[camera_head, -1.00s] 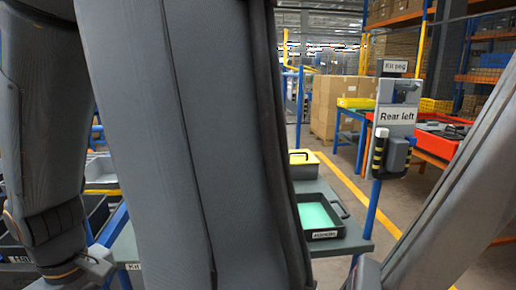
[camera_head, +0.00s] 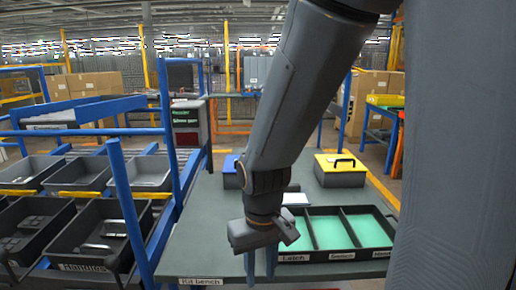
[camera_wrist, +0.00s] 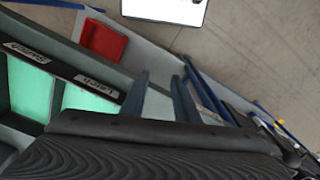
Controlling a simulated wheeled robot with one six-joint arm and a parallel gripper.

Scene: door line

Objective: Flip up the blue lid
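The blue box (camera_head: 230,172), with what looks like a blue lid, stands at the back of the grey kit bench (camera_head: 205,215). My arm hides its right part, so I cannot tell how the lid sits. A box with a yellow lid (camera_head: 340,162) and black handle stands to its right; that lid looks shut. My gripper (camera_head: 260,268) points down over the bench's front part, nearer than the blue box and apart from it. Its two blue fingers, also seen in the wrist view (camera_wrist: 160,98), are apart with nothing visible between them. The blue box is not recognizable in the wrist view.
A black divided tray (camera_head: 343,255) with green-bottomed compartments lies right of my gripper. A red block (camera_wrist: 103,40) shows beside it in the wrist view. A blue-framed rack with dark bins (camera_head: 95,232) stands left of the bench. The bench's left part is clear.

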